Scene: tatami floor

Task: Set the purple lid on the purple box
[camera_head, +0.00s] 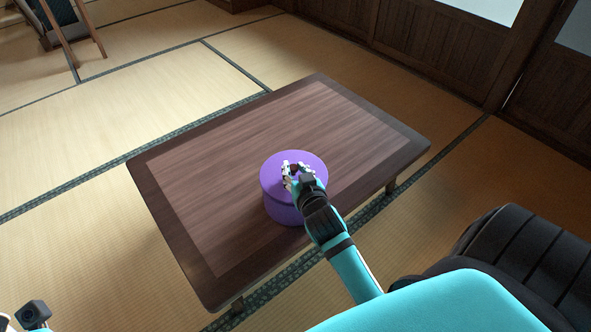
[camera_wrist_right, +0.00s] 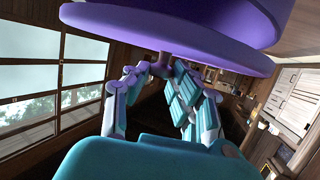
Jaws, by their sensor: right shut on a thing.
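The purple box (camera_head: 283,213) stands upright on the low wooden table, near its front edge. The purple lid (camera_head: 270,178), a round disc wider than the box, is level over the box top and covers it. My right gripper (camera_head: 292,168) is above the lid, shut on its small knob. In the right wrist view, the lid's rim (camera_wrist_right: 240,64) and the box's side (camera_wrist_right: 170,12) appear together, upside down; I cannot tell whether a thin gap is between them. Only a small part of my left gripper (camera_head: 6,323) shows at the lower left corner.
The dark wooden table (camera_head: 230,150) is otherwise bare, with free room behind and left of the box. Tatami mats (camera_head: 150,80) surround it. A black ribbed seat-like object (camera_head: 525,260) is at the right. A wooden-legged item (camera_head: 70,25) stands far left.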

